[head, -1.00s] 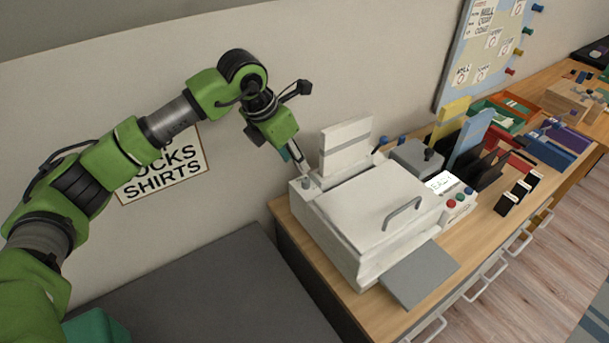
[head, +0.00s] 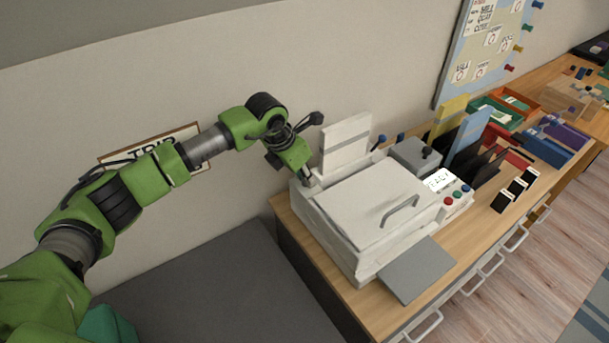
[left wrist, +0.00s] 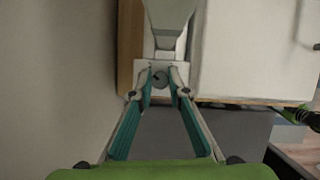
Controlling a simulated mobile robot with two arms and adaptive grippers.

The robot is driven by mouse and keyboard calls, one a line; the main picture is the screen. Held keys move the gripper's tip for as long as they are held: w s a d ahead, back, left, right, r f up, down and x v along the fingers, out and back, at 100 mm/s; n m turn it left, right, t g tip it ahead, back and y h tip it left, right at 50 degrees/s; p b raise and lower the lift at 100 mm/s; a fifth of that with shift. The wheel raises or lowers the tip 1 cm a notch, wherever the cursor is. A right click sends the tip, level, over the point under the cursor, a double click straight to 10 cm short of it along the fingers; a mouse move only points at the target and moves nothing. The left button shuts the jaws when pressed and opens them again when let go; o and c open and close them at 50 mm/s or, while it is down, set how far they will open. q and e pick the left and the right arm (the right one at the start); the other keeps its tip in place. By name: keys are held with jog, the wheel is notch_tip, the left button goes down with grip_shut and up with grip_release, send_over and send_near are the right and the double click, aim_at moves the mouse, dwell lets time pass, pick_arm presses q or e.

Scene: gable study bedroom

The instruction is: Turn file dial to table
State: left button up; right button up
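A pale grey-white machine (head: 352,214) with a handled lid stands on the wooden desk top. A small round grey dial (left wrist: 159,80) shows on its end part in the left wrist view, with a dark mark on its face. In the head view my left gripper covers it. My left gripper (head: 308,178) points down at the machine's left back corner. In the left wrist view its teal-padded fingers (left wrist: 160,88) are apart, with the dial between their tips; I cannot tell whether they touch it. My right gripper is not in view.
A small lit display (head: 438,180) and coloured buttons (head: 457,194) are at the machine's right end. An upright white panel (head: 346,141) stands behind the lid, near my left gripper. A grey plate (head: 417,270) lies in front. File holders and trays crowd the desk to the right.

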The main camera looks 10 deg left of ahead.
pick_arm(q)
jog(key=shift+w+a+f+m+g+h+b, duration=0.1)
jog(key=shift+f+m+g+h+b, duration=0.1)
jog(key=shift+m+b, duration=0.55)
jog(key=shift+f+m+g+h+b, duration=0.15)
jog(key=shift+m+b, duration=0.3)
jog(key=shift+b, duration=0.6)
grip_shut()
jog(key=shift+r+m+g+h+b, duration=0.3)
jog(key=shift+m+b, duration=0.55)
jog(key=shift+m, duration=0.25)
jog(key=o, duration=0.9)
grip_release()
jog(key=shift+r, duration=0.15)
jog(key=v, duration=1.2)
